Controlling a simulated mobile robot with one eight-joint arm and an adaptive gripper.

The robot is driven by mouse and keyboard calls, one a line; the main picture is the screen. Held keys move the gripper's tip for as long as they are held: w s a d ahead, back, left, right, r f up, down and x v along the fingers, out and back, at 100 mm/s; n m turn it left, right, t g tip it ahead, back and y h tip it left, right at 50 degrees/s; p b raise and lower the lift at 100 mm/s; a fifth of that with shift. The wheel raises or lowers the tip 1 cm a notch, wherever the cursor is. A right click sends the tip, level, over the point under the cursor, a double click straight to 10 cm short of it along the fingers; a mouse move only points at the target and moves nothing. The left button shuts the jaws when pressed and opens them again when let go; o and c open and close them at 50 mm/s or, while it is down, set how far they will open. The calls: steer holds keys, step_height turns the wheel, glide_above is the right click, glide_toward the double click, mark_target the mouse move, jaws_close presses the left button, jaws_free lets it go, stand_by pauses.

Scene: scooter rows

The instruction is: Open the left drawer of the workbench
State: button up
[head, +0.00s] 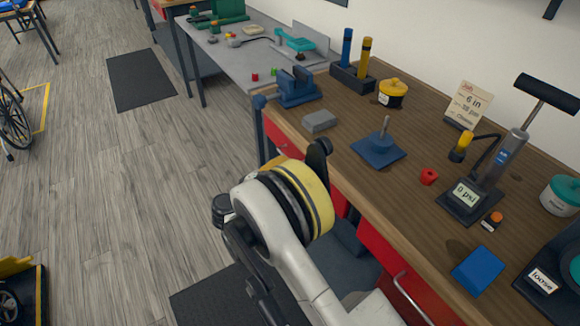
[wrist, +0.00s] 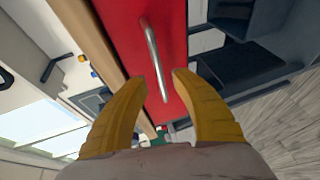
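The workbench (head: 395,165) has a brown wooden top and red drawer fronts below its edge. Its left drawer (head: 277,132) shows as a red front near the bench's left end, partly hidden behind my arm. In the wrist view a red drawer front (wrist: 168,12) fills the upper middle, with a silver bar handle (wrist: 152,48) along it. My gripper (wrist: 161,76) is open, its two yellow fingers pointing at this front. The handle's lower end shows between the fingertips; I cannot tell whether it is within their reach. My arm hides the fingers in the head view.
Another red drawer (head: 378,262) with a silver handle (head: 412,300) lies nearer, at bottom right. The floor (head: 110,180) left of the bench is largely clear.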

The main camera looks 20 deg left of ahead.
steer(key=b+x, duration=0.1)
steer(key=x, duration=0.3)
steer(key=shift+w, duration=0.1)
jaws_close()
